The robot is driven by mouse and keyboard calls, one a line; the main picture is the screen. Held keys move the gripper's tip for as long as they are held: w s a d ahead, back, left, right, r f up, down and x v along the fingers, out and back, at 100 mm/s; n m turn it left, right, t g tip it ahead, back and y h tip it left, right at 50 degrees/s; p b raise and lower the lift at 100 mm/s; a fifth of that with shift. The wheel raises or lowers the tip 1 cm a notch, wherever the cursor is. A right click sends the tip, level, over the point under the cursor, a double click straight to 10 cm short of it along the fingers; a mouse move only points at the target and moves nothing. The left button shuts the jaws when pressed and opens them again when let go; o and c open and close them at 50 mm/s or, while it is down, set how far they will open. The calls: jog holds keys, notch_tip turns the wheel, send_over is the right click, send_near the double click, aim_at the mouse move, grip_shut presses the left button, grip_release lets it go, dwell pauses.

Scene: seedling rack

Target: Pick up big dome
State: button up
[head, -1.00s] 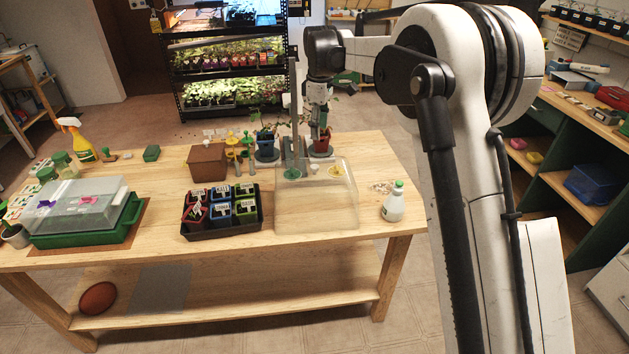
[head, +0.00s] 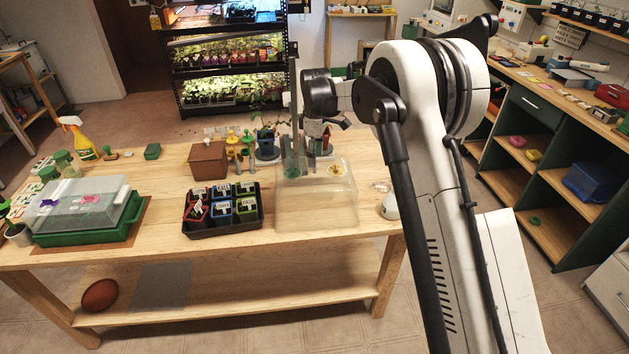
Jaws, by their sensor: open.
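Two clear plastic domes are in the head view, and I cannot tell for certain which is the big one. One clear dome (head: 317,212) stands on the bench right of centre, with small yellow and green items showing near its far end. The other, a cloudy dome (head: 82,214) with pink and purple marks, sits on a green tray (head: 88,238) at the left. My gripper (head: 334,134) is open above the back of the bench, just behind the right-hand dome. It is apart from both domes, and its fingers are partly hidden.
A black tray (head: 228,230) of labelled pots stands directly left of the right-hand dome. A brown box (head: 209,161), yellow and green tools and potted plants crowd the back. A white bottle (head: 390,206) is partly behind my arm. The front edge is mostly clear.

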aim_at(314, 186)
jog(key=shift+s+a+f+p, duration=0.15)
jog(key=shift+f+p, duration=0.3)
jog(key=shift+f, duration=1.7)
grip_shut()
